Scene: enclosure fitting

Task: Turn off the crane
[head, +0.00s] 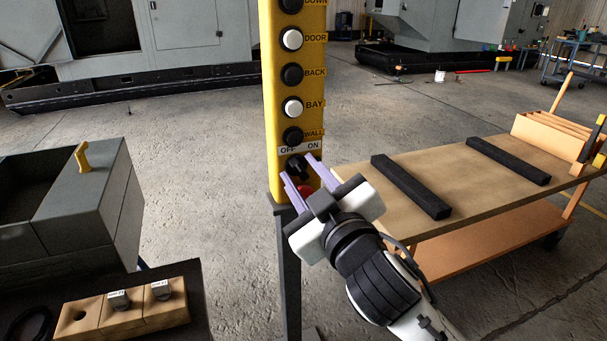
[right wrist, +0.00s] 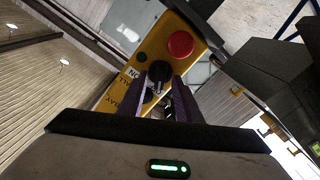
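The yellow crane control box (head: 272,90) stands upright in the head view. Near its lower end, under an OFF/ON label (head: 300,148), is a black rotary knob (head: 296,166), with a red button (head: 305,190) below it. In the right wrist view the knob (right wrist: 158,72) and red button (right wrist: 180,44) also show. My right gripper (head: 300,174) is at the knob, its purple fingers apart on either side of it. In the right wrist view the fingertips (right wrist: 160,88) partly overlap the knob; I cannot tell whether they touch it. My left gripper is not in view.
Several black and white buttons run up the box, above the knob. A wooden-topped cart (head: 450,180) with black bars stands to the right. A grey enclosure (head: 75,210) and a wooden block (head: 125,308) are at left. The floor (head: 190,150) between is mostly clear.

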